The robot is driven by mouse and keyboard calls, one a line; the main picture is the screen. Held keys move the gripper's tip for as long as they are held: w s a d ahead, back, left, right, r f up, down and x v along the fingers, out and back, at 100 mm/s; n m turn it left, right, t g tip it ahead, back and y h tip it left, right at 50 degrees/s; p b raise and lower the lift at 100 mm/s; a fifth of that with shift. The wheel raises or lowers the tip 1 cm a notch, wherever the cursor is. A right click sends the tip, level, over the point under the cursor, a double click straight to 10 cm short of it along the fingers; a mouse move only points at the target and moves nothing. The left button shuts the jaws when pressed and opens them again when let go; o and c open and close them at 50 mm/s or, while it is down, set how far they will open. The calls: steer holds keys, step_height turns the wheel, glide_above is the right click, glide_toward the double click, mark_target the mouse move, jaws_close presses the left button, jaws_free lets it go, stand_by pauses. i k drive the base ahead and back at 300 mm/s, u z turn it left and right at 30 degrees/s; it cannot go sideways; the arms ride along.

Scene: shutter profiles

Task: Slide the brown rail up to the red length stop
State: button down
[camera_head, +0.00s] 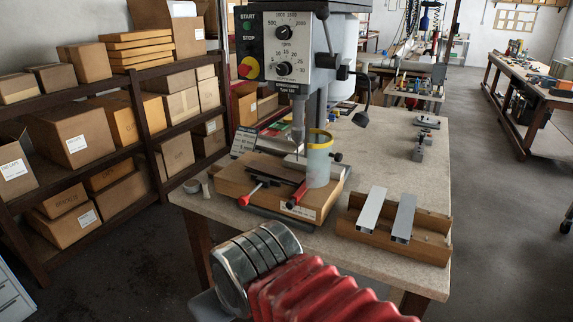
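A dark brown strip, which looks like the brown rail (262,171), lies on a wooden block (238,186) under the drill press. A red piece (298,194) sits at the block's front, right of the strip's near end; it may be the red length stop. A second red part, a lever-like handle (251,194), is at the block's front left. At this size I cannot tell whether the strip touches either red part. My arm's red bellows and metal joint fill the bottom middle. My gripper's fingers do not show.
The drill press (300,50) stands over the block, with a translucent yellow-rimmed cylinder (318,160) beside its spindle. A wooden tray (395,241) holds two light metal profiles (371,208) at the right of the bench (405,165). Shelves with boxes (75,140) stand left.

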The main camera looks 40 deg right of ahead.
mark_target(292, 180)
steer(key=i, duration=1)
steer(key=z, duration=0.05)
